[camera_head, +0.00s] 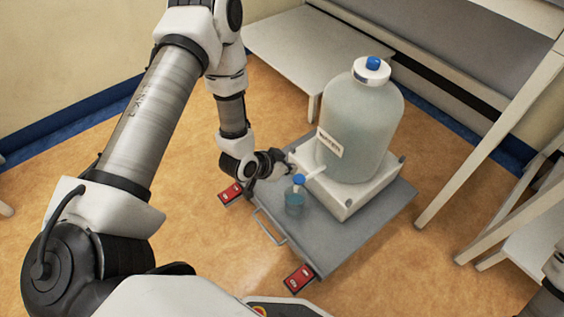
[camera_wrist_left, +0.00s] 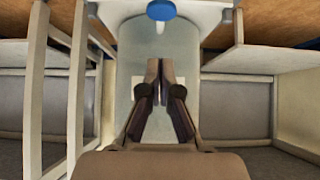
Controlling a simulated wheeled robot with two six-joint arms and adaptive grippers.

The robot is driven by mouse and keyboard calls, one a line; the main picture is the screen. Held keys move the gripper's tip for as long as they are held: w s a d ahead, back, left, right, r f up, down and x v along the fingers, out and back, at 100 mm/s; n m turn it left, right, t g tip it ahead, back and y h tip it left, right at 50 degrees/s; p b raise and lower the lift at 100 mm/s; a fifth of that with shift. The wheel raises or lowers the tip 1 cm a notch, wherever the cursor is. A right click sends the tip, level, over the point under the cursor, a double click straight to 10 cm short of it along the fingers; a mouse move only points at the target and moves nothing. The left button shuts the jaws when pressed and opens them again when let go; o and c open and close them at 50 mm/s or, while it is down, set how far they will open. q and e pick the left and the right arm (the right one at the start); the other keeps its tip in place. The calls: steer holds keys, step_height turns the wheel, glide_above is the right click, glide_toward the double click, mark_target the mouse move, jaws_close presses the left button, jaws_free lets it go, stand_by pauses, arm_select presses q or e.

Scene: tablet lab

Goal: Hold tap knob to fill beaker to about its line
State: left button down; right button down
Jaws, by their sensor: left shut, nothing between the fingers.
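The large translucent carboy (camera_head: 358,125) stands on a white base (camera_head: 345,205), with a white spout low on its front. The blue tap knob (camera_head: 299,180) sits at the spout's end. The small clear beaker (camera_head: 294,203) stands below it and looks bluish inside; its line and level are too small to read. My left gripper (camera_head: 284,166) is shut and empty, just behind and left of the knob, apparently apart from it. In the left wrist view its closed fingers (camera_wrist_left: 158,68) point at the carboy, with a blue round part at the top edge. My right gripper is out of view.
The carboy and beaker stand on a grey platform (camera_head: 350,238) with a handle on its front-left side. Red blocks (camera_head: 299,278) sit at its corners. A low white table (camera_head: 300,45) is behind, and white table legs (camera_head: 490,150) stand at right.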

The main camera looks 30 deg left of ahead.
mark_target(302, 177)
arm_select(q)
steer(key=b+x, duration=0.1)
steer(key=x, duration=0.3)
steer(key=shift+f, duration=0.25)
step_height(302, 177, down, 3)
steer(key=shift+s+r+b, duration=0.1)
steer(key=shift+r+b, duration=0.05)
steer(key=shift+b, duration=0.7)
steer(key=shift+f, duration=0.35)
